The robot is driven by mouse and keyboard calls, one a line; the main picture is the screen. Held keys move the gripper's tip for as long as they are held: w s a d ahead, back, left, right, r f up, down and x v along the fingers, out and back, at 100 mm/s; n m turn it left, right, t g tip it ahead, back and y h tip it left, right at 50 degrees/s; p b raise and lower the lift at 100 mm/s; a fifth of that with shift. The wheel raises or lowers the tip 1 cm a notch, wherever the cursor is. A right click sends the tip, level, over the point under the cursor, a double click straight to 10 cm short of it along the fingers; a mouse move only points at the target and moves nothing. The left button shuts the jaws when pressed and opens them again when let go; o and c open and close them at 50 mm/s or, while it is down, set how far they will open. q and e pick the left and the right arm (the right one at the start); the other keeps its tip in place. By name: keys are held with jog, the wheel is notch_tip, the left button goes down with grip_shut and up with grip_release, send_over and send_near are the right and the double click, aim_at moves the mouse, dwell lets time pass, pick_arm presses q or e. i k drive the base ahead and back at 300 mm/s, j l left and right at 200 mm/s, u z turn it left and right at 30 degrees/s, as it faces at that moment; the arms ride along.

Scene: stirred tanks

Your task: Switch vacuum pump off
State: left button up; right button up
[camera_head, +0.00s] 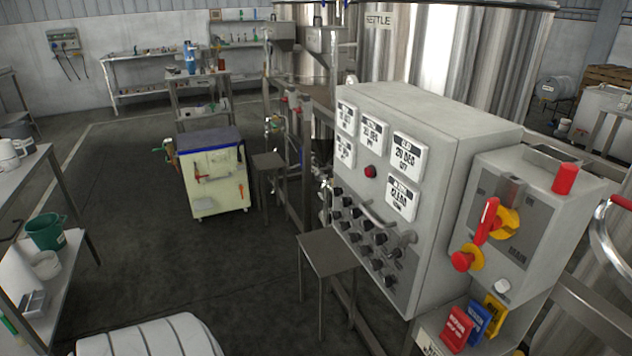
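No part that I can clearly read as the vacuum pump shows. A large grey control cabinet (425,112) stands at the centre right. Its front carries several white display panels (405,155), a red button or lamp (370,171), a curved metal handle and several rows of black knobs (380,239). Their small labels are too small to read, so I cannot tell a pump switch or its position. A grey switch box (545,232) beside it has a red-handled rotary switch (487,220) on a yellow base and a red mushroom button (461,261). Neither gripper is in view.
A grey stool (327,252) stands before the cabinet. A cream cart (218,185) with a dark top is farther back. A shelf table (50,275) with a green bucket (46,232) stands left. Steel tanks (440,50) rise behind. The dark floor between is open.

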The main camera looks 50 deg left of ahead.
aim_at(396, 251)
jog(key=u, duration=1.35)
